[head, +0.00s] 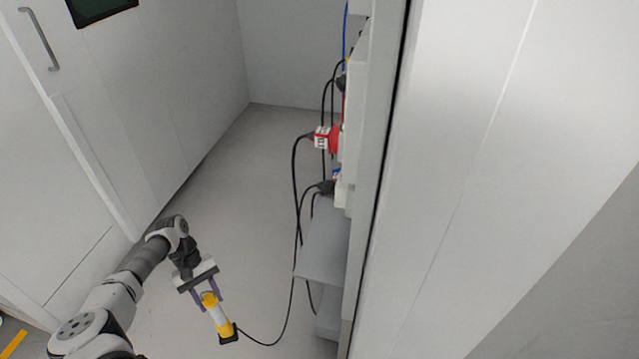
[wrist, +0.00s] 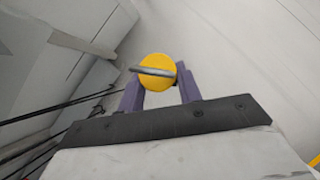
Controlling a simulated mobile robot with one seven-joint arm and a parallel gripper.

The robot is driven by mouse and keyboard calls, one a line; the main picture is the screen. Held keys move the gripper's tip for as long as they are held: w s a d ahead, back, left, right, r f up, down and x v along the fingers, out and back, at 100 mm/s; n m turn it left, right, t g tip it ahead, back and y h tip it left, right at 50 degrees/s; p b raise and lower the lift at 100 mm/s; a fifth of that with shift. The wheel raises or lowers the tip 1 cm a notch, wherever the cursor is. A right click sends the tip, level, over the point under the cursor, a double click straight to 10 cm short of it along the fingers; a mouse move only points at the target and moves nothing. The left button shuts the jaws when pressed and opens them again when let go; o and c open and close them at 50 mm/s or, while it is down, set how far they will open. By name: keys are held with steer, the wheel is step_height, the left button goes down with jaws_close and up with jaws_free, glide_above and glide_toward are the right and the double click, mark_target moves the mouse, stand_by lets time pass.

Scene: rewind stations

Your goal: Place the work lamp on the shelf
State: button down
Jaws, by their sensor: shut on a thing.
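The work lamp (head: 217,317) has a yellow and white body with a black end, from which a black cable runs off to the right. My gripper (head: 207,297) is shut on the lamp and holds it tilted at the lower left of the head view. In the wrist view the lamp's round yellow end (wrist: 158,66), with a grey bar across it, sits between the purple fingers of my gripper (wrist: 160,92). The grey shelf (head: 325,240) is on the wall unit to the right of the lamp, apart from it. Its top looks bare.
Several black cables (head: 296,190) hang beside the wall unit, near red and white plugs (head: 327,138). A lower grey ledge (head: 328,318) is under the shelf. A white cabinet (head: 150,90) with a handle stands at the left. Floor (head: 235,200) between them is clear.

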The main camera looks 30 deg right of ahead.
steer(key=w+d+r+n+t+h+b, duration=0.1)
steer(key=d+r+n+h, duration=0.15)
steer(key=d+r, duration=0.75)
steer(key=w+d+r+n+h, duration=0.15)
steer(key=d+r+n, duration=0.25)
steer(key=d+r, duration=0.6)
steer(key=s+d+r+n+t+h+b, duration=0.1)
steer(key=s+d+r+n, duration=0.4)
steer(key=r, duration=0.8)
steer(key=s+d+r+t+b, duration=0.1)
steer(key=s+d+r+t, duration=0.15)
steer(key=s+r, duration=0.75)
steer(key=w+d+f+p, duration=0.1)
steer(key=w+f+p, duration=0.2)
steer(key=f, duration=1.3)
steer(key=shift+w+f+g, duration=0.15)
steer(key=shift+f+g, duration=0.1)
steer(key=shift+g, duration=0.2)
steer(key=shift+f, duration=0.25)
steer(key=c, duration=1)
jaws_free()
steer(key=shift+r, duration=0.1)
steer(key=shift+o, duration=0.2)
steer(key=shift+r, duration=0.1)
